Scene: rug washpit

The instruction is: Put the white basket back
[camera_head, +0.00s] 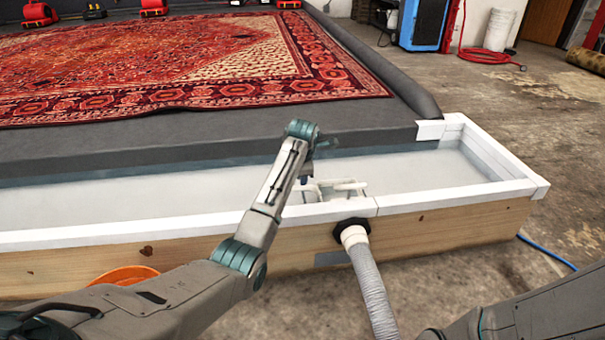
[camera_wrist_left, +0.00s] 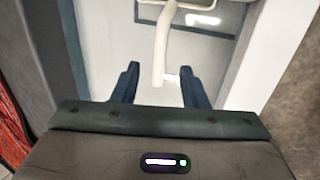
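The white basket (camera_head: 345,188) sits low in the white trough, against its front wall, partly hidden behind my left arm. Only some of its white bars show. My left gripper (camera_head: 306,172) points down into the trough beside it and is partly hidden by my arm. In the left wrist view its two dark fingers (camera_wrist_left: 159,88) are apart, with a white bar (camera_wrist_left: 162,45) of the basket reaching toward the gap between them. I cannot tell whether they touch. My right arm shows at the lower right, but its gripper is out of view.
The trough's white-topped wooden wall (camera_head: 440,200) runs across the front. A grey hose (camera_head: 370,285) joins it outside. An orange bucket (camera_head: 125,274) stands at lower left, partly behind my arm. A red patterned rug (camera_head: 150,70) lies on the dark platform beyond.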

